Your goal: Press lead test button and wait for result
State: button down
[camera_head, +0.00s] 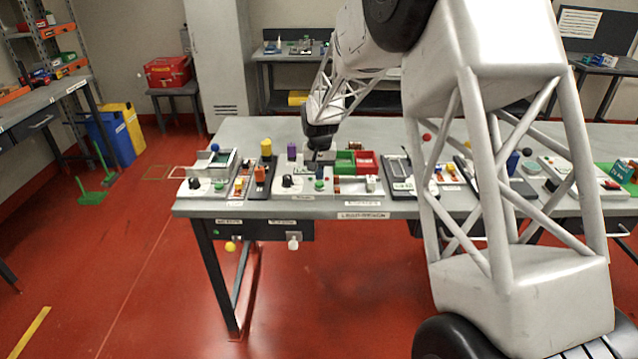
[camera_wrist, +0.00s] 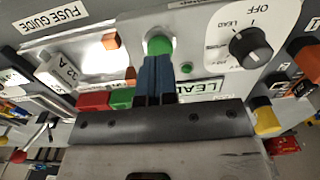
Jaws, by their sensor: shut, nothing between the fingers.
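A round green button (camera_wrist: 160,45) sits on the pale test panel (camera_wrist: 205,52), right at the tips of my shut gripper (camera_wrist: 159,60) in the wrist view. The fingers hold nothing and partly cover the button. I cannot tell whether they touch it. To its right is a black knob (camera_wrist: 250,47) on a dial marked LEAD and OFF. A small green dot (camera_wrist: 187,68) lies between them; whether it is lit is unclear. In the head view the green button (camera_head: 320,185) and the knob (camera_head: 288,182) are at the bench's front, with my arm's end just behind.
A green tray (camera_head: 345,162) and a red tray (camera_head: 366,162) stand behind the panel. A fuse guide card (camera_wrist: 52,17) lies beyond the panel's left end. My arm hides part of the bench's right side.

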aim_at(321, 184)
jog(key=shift+f, duration=1.2)
dwell(0.6)
jog(key=shift+r, duration=3)
jog(key=shift+s+d+r, duration=0.2)
jog(key=shift+s+r, duration=0.1)
jog(key=s+d+r, duration=0.4)
jog(key=s+r, duration=0.1)
jog(key=s, duration=0.3)
jog(key=s+d+r+t, duration=0.1)
jog(key=s+d+r, duration=0.35)
jog(key=s, duration=0.45)
jog(key=s+d+r, duration=0.4)
jog(key=s+r, duration=0.1)
jog(key=s, duration=0.3)
jog(key=s+d, duration=0.3)
jog(key=s, duration=1)
jog(key=s+d+f+t, duration=0.1)
jog(key=s+d, duration=0.2)
jog(key=s, duration=1)
jog(key=shift+f+t, duration=0.25)
jog(key=shift+t, duration=0.05)
